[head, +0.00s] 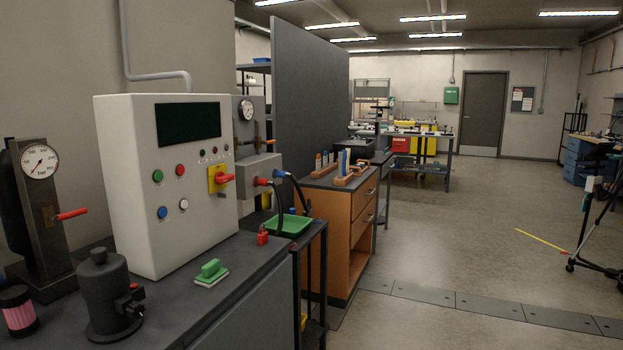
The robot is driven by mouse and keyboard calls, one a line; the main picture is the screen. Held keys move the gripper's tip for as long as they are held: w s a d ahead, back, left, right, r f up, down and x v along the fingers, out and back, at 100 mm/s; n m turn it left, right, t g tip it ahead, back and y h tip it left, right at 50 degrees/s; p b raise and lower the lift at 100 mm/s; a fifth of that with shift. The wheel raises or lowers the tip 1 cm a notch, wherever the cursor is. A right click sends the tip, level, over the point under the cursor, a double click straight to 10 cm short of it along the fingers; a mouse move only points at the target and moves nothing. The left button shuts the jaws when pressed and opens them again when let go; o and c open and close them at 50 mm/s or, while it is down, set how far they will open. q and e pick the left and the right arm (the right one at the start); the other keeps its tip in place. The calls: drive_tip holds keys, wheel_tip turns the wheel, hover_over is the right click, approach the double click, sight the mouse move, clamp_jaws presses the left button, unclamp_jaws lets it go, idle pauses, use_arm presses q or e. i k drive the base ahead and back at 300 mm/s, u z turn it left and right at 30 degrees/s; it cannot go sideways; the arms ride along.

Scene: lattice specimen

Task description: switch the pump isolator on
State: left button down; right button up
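A white control cabinet (130,240) stands on the dark bench at the left. On the right part of its front is a rotary switch with a red handle on a yellow plate (214,186), which looks like the isolator. Its red handle (224,178) appears to lie roughly level. I can read no label, so I cannot tell its on and off positions. The cabinet also carries a dark display (188,122), a green button (158,176), a red button (180,169) and a blue button (162,212). Neither of my grippers shows in the head view.
A red padlock (262,236) and a green-handled brush (211,271) are on the bench in front of the cabinet. A gauge unit (40,200) with a red lever and a dark pump-like body (104,290) stand left. Open floor (450,250) lies right.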

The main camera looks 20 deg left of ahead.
sight(221, 178)
drive_tip(key=z, duration=0.1)
drive_tip(key=i, duration=2.6)
drive_tip(key=u, duration=3.2)
